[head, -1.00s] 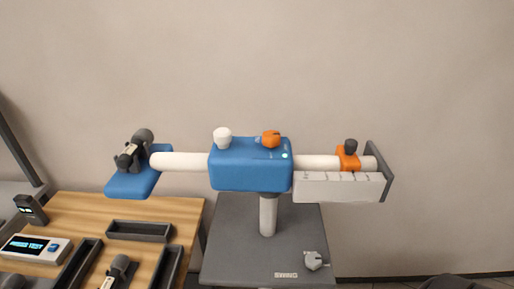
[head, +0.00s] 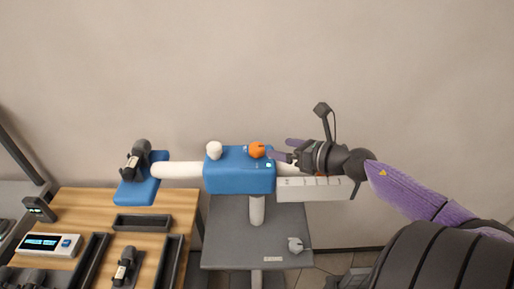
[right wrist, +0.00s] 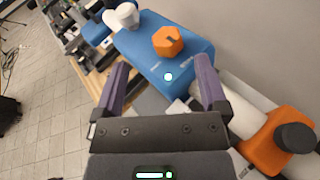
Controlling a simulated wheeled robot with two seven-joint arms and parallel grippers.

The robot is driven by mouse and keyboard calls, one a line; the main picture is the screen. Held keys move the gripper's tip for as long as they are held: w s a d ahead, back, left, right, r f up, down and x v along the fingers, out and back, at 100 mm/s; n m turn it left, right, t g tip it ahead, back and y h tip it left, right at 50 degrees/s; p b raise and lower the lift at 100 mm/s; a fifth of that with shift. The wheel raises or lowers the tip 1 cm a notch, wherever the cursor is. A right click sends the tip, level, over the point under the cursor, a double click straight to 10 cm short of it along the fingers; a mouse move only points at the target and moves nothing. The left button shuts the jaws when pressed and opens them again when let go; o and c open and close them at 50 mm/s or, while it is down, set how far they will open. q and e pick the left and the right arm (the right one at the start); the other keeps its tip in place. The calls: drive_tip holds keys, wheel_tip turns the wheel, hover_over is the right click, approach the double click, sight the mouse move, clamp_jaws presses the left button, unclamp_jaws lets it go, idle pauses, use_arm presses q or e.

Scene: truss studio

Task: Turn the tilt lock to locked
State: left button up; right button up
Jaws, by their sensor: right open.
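The orange knob (head: 257,150) stands on top of the blue housing (head: 238,176); a white knob (head: 214,150) stands to its left. I take the orange knob to be the tilt lock, but its printed labels are too small to read. In the right wrist view the orange knob (right wrist: 168,41) is faceted with a dark mark on top. My right gripper (head: 281,149) is just right of the orange knob. Its purple fingers are apart and empty, with the knob ahead of their tips (right wrist: 163,72), not between them. My left gripper is out of view.
A white tube runs through the housing, with a blue end pad (head: 143,190) at left. An orange collar with a black knob (right wrist: 295,137) sits on the tube at right. A white scale bar (head: 315,190) hangs below. A wooden table (head: 75,205) with trays stands at left.

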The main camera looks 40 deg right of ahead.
sight(259, 147)
drive_tip(key=w+f+n, duration=0.1)
drive_tip(key=w, duration=0.1)
drive_tip(key=w+a+f+n+g, duration=0.1)
drive_tip(key=w, duration=0.2)
drive_tip(key=w+f, duration=0.2)
drive_tip(key=w, duration=0.1)
drive_tip(key=shift+w+a+n+g+y+b, duration=0.2)
drive_tip(key=shift+n+g+y+b, duration=0.1)
drive_tip(key=shift+n, duration=0.1)
